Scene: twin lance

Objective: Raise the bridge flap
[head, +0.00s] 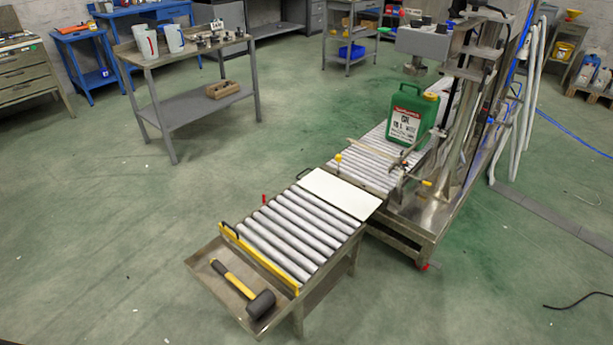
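The bridge flap appears to be the pale flat plate (341,192) at the far end of the near roller conveyor (290,237). It lies about level and spans the joint toward the far roller conveyor (368,163). A small dark handle-like part (304,173) shows at its left corner. A green jerrycan (411,118) with a white and red label stands upright on the far conveyor, under a filling machine. Neither of my grippers is in view.
A yellow bar (260,258) with a black handle crosses the near conveyor's front end. A tray (215,269) there holds a black and yellow mallet (250,292). A grey bench (180,58) with jugs stands back left. The green floor is clear left and right of the near conveyor.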

